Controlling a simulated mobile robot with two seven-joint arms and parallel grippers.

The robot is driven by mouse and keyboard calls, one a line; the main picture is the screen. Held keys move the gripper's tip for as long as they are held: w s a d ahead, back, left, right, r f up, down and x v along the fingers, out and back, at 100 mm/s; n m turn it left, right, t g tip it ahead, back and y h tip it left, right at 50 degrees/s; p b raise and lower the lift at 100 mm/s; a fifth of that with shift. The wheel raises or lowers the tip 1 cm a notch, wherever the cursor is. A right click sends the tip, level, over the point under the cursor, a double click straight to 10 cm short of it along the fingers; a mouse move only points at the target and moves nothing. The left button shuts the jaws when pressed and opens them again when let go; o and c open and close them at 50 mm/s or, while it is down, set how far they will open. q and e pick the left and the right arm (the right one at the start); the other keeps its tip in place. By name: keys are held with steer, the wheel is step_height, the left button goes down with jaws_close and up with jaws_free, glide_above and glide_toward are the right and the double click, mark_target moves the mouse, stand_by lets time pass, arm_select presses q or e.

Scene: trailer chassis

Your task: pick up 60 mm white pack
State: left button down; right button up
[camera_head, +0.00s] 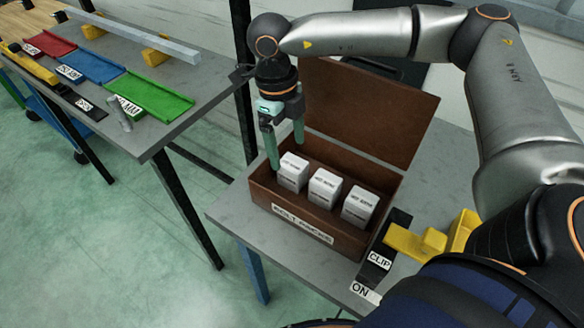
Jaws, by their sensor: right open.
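Three white packs stand upright in a row in an open brown box (262,194): a left pack (292,172), a middle pack (324,188) and a right pack (360,206). Their printed labels are too small to read, so I cannot tell which is 60 mm. My right gripper (285,155) points down at the left end of the box, above and beside the left pack. Its two green fingers are apart, with one finger left of the left pack and the other behind it. It holds nothing. My left gripper is not in view.
The box lid (365,110) stands open behind the packs. A black CLIP holder (384,250) and yellow blocks (430,240) are right of the box. Another table (190,120) at the left carries red, blue and green (150,96) trays. A dark post stands left of my gripper.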

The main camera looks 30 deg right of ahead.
mark_target(293, 163)
steer(key=shift+s+d+f+p, duration=0.1)
steer(key=shift+d+f+p, duration=0.1)
steer(key=shift+f, duration=0.8)
steer(key=shift+s+d+f+p, duration=0.1)
steer(key=shift+d+f, duration=0.05)
steer(key=shift+f, duration=0.9)
steer(key=shift+s+d+f+p, duration=0.1)
steer(key=shift+d+f, duration=0.1)
steer(key=shift+f, duration=0.8)
steer(key=shift+c, duration=0.3)
jaws_close()
